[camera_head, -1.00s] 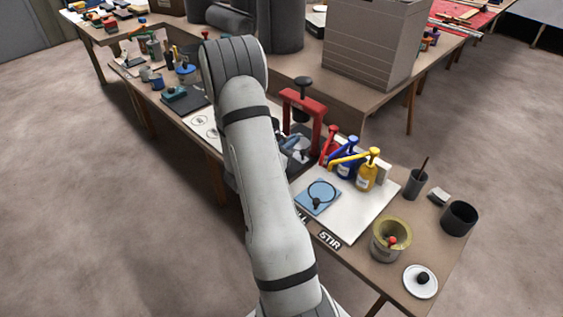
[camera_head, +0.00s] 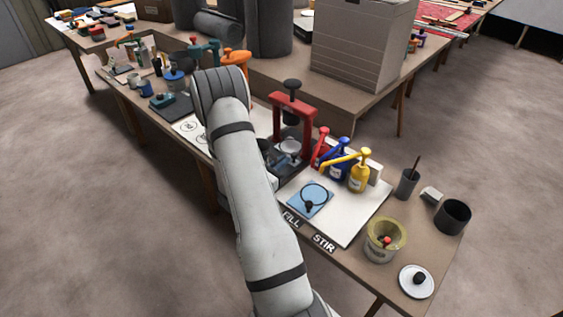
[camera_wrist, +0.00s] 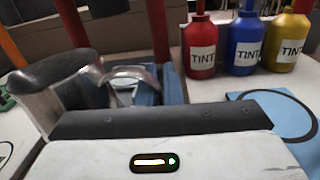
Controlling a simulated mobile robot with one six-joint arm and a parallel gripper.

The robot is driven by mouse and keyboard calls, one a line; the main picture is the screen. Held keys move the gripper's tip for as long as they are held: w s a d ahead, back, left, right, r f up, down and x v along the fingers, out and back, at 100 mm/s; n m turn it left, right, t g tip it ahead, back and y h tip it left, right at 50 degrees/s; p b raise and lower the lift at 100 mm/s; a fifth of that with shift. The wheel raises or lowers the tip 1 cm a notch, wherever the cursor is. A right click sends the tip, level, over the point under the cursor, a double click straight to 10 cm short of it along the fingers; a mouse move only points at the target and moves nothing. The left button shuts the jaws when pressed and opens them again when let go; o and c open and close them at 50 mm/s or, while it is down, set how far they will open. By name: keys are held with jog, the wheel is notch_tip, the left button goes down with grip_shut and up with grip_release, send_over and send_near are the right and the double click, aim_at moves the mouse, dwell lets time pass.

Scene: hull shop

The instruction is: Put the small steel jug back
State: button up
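In the wrist view, a shiny steel vessel that looks like the small steel jug (camera_wrist: 35,102) stands out at the left, just beyond the dark front edge of my gripper (camera_wrist: 160,122). It has a dark upper part, and a curved shiny piece beside it may be its handle. I cannot tell whether my gripper touches or holds it, as the fingertips do not show clearly. In the head view my arm hides most of the gripper and the jug, near the red press (camera_head: 309,125).
Red, blue and yellow (camera_head: 359,172) tint bottles stand right of the press. A blue pad with a black ring (camera_head: 311,198) lies on the white board (camera_head: 345,225). A tin (camera_head: 381,247), a white lid (camera_head: 405,285) and a dark cup (camera_head: 453,217) are at the right end.

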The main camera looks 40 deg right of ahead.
jog(key=o, duration=0.4)
jog(key=shift+r, duration=0.1)
